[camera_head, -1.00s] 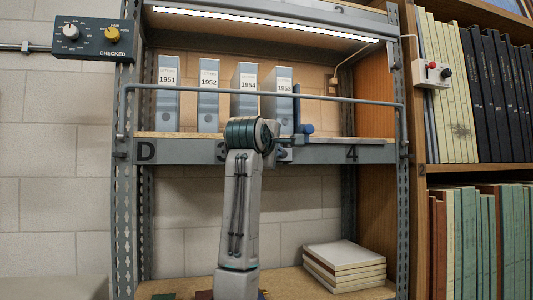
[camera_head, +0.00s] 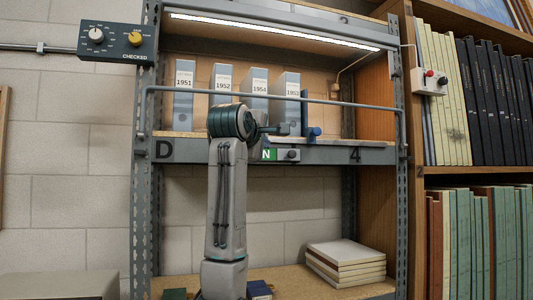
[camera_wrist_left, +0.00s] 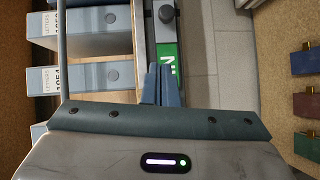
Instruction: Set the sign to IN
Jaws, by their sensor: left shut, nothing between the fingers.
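The sign is a slider plate on the front edge of the shelf. Its green face (camera_head: 268,154) shows a white N in the head view, the rest hidden behind my arm. A grey slider with a dark knob (camera_head: 291,154) sits to its right. In the wrist view the green face (camera_wrist_left: 168,52) carries sideways white lettering, partly behind my fingers, and the dark knob (camera_wrist_left: 166,14) is above it. My left gripper (camera_head: 285,129) is shut and empty in front of the shelf edge; its fingertips (camera_wrist_left: 160,70) overlap the green face in the wrist view. Contact cannot be told.
Grey binders (camera_head: 222,84) stand on the shelf behind a horizontal rail (camera_head: 350,103). A blue bookend (camera_head: 305,114) stands right of the binders. Books lie stacked (camera_head: 345,262) below. Small coloured boxes (camera_wrist_left: 307,104) sit on the lower shelf. A dial panel (camera_head: 118,40) is upper left.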

